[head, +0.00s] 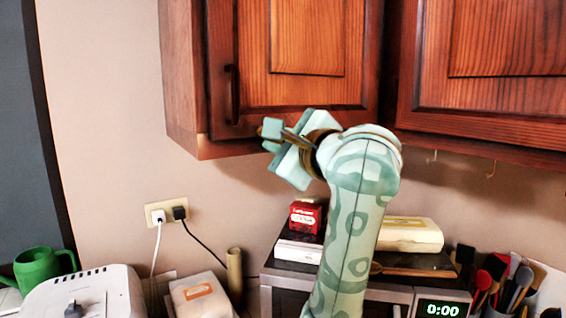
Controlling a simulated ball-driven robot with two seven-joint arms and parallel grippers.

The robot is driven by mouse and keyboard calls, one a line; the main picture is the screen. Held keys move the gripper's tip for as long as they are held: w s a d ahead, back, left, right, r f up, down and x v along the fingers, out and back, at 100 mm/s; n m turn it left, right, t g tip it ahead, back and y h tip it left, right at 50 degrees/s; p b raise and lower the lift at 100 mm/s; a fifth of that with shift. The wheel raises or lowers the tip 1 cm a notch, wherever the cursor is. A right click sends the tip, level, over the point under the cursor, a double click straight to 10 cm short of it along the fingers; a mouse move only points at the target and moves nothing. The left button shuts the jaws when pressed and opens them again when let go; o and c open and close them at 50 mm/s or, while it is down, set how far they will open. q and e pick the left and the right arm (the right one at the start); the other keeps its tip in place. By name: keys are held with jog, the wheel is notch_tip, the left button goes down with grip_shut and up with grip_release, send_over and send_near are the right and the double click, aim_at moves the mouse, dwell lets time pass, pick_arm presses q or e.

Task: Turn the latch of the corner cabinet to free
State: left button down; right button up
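The corner cabinet (305,40) is a reddish-brown wooden wall cabinet with a panelled door. A dark vertical handle (232,95) is on the left side of its door. No separate latch can be made out. My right gripper (273,140), pale blue-green, is at the end of the arm that rises from the bottom, right of centre. It points left, in front of the door's lower edge, below and right of the handle, and looks apart from the handle. The hand is seen from the side, so its opening is unclear. My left gripper is out of view.
A second wall cabinet (490,100) adjoins on the right, with small hooks beneath. The wall left of the corner cabinet is clear.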

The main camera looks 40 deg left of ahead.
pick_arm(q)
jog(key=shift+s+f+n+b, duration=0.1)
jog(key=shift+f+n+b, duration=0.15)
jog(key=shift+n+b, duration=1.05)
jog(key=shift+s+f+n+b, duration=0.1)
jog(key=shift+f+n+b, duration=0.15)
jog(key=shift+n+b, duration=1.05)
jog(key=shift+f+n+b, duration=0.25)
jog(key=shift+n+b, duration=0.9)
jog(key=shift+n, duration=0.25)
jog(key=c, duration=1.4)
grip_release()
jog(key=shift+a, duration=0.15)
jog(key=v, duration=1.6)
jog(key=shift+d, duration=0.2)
